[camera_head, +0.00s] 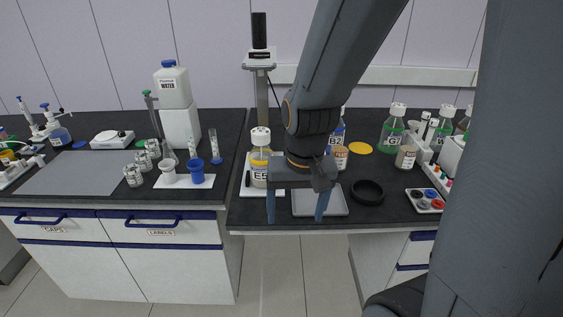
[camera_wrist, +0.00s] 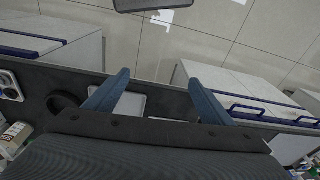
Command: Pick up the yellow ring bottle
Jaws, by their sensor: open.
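The bottle with a yellow ring (camera_head: 260,155) has a white cap and a label that seems to read E5. It stands upright on a white plate (camera_head: 248,190) at the left of the right-hand bench. My gripper (camera_head: 297,208) is open and empty, its blue fingers pointing down just right of the bottle, over a grey tray (camera_head: 335,207). The left finger appears close beside the bottle's lower right side; I cannot tell the gap in depth. In the wrist view my gripper (camera_wrist: 158,78) shows open fingers over the tray (camera_wrist: 131,105). I cannot make out the bottle there.
A black round dish (camera_head: 367,193), a brown jar (camera_head: 341,158) and bottle B2 (camera_head: 338,134) are right of my gripper. A stand column (camera_head: 262,98) rises behind the bottle. A yellow disc (camera_head: 360,148) lies farther back. A gap separates the left bench (camera_head: 85,180).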

